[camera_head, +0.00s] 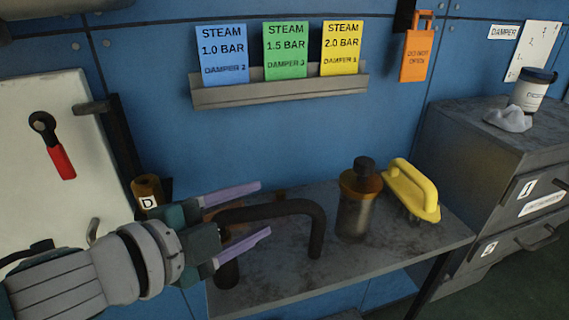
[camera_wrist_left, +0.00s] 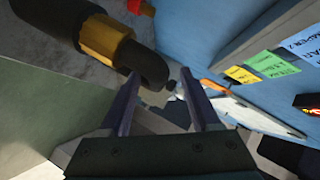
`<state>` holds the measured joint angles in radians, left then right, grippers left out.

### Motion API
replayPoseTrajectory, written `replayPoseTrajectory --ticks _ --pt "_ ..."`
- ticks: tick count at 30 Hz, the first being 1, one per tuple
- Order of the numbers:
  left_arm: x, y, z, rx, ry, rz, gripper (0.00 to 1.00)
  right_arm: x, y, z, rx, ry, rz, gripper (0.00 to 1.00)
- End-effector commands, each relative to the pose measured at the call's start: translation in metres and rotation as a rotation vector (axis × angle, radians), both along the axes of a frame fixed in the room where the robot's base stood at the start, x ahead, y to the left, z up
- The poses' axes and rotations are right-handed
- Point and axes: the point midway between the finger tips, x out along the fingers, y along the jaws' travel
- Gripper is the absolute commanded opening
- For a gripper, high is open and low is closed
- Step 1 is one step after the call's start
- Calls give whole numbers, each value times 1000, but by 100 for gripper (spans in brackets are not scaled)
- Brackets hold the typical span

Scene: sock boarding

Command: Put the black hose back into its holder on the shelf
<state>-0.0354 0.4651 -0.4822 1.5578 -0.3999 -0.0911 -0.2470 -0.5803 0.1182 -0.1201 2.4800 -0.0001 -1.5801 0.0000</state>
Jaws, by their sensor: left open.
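The black hose (camera_head: 275,210) is a dark bent tube arching over the grey shelf (camera_head: 283,277). Its right end points down at the shelf top, and its left part is partly hidden behind my gripper. In the left wrist view, a thick black tube with a brass-coloured collar and rounded bend (camera_wrist_left: 150,66) shows just beyond the fingers; it looks like the hose. My left gripper (camera_head: 265,210) is open, its two purple fingers pointing right above and in front of the hose's left part. I cannot tell whether they touch it. I cannot make out the holder clearly. My right gripper is not in view.
A metal bottle with black knob (camera_head: 355,212) and a yellow-handled brush (camera_head: 414,188) stand right of the hose. A jar marked D (camera_head: 147,190) stands behind my arm. A card rack (camera_head: 280,91) hangs above. A grey cabinet (camera_head: 480,165) stands right.

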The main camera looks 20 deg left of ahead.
Motion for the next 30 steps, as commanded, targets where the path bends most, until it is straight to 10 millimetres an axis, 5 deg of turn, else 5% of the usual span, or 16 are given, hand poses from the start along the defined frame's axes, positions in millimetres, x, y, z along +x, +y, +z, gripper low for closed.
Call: replayPoseTrajectory --ticks 10,30 --pt "-47 18 17 1 1 -1 63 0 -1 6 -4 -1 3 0" --pt "-52 22 24 -24 23 45 63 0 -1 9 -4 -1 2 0"
